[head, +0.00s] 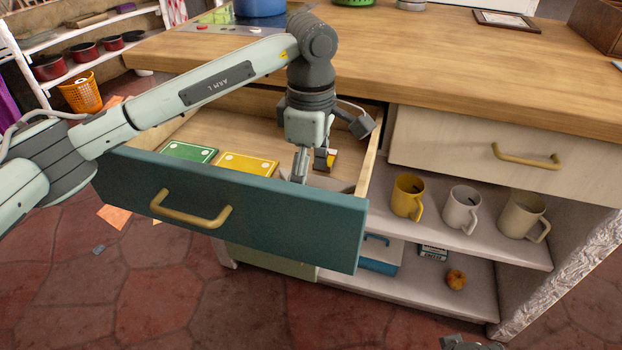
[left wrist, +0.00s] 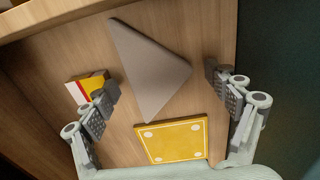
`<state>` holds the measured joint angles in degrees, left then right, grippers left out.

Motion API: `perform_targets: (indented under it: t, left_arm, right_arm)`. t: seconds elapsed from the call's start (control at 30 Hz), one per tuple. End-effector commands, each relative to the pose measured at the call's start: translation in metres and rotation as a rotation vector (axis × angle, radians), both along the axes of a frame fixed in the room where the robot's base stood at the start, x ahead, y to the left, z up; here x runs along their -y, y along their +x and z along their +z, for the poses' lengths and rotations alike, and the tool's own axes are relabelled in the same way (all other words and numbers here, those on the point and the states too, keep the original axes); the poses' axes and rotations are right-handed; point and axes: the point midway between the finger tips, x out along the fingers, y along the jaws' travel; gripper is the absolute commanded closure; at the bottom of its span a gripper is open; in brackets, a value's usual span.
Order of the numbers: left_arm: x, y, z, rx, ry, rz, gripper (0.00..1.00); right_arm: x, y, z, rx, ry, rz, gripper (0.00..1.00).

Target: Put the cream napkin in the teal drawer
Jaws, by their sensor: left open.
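The teal drawer (head: 290,215) is pulled open, with a brass handle on its front. A folded, triangular napkin (left wrist: 150,70), greyish cream in this light, lies on the drawer's wooden floor in the left wrist view. In the head view only a sliver of it (head: 330,183) shows beside my gripper. My left gripper (head: 311,172) is down inside the drawer, near its right end. In the left wrist view its fingers (left wrist: 172,100) are spread wide, apart from the napkin. A small part of my right arm's end (head: 468,343) shows at the bottom edge; its fingers are hidden.
A green box (head: 188,152) and a yellow box (head: 248,163) lie in the drawer, left of my gripper. A small red, white and yellow box (left wrist: 88,87) is near one finger. Mugs (head: 408,195) stand on the shelf at right. The counter (head: 430,60) overhangs the drawer's back.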

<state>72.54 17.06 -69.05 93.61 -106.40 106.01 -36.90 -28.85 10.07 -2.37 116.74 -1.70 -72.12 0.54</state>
Motion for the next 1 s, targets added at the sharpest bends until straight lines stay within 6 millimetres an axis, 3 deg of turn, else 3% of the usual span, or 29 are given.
perform_targets:
  t: [0.17,0.23,0.37,0.7,1.0]
  left_arm:
    - [0.000,0.000,0.003,0.000,0.000,0.000,0.13]
    - [0.000,0.001,0.009,0.003,-0.001,0.000,0.13]
    - [0.000,0.001,0.032,0.005,-0.002,0.000,0.13]
    - [0.000,0.000,0.102,0.003,0.000,-0.001,0.13]
    - [0.000,0.000,0.122,-0.001,0.000,0.000,0.13]
  right_arm:
    - [0.000,-0.005,-0.001,-0.006,0.001,0.001,0.60]
    - [0.001,-0.006,-0.010,-0.012,0.001,0.000,0.60]
    - [0.002,-0.011,-0.014,-0.028,-0.002,-0.002,0.60]
    - [0.001,-0.003,0.009,0.000,-0.007,-0.003,0.60]
    - [0.004,-0.001,0.014,0.007,-0.014,0.001,0.60]
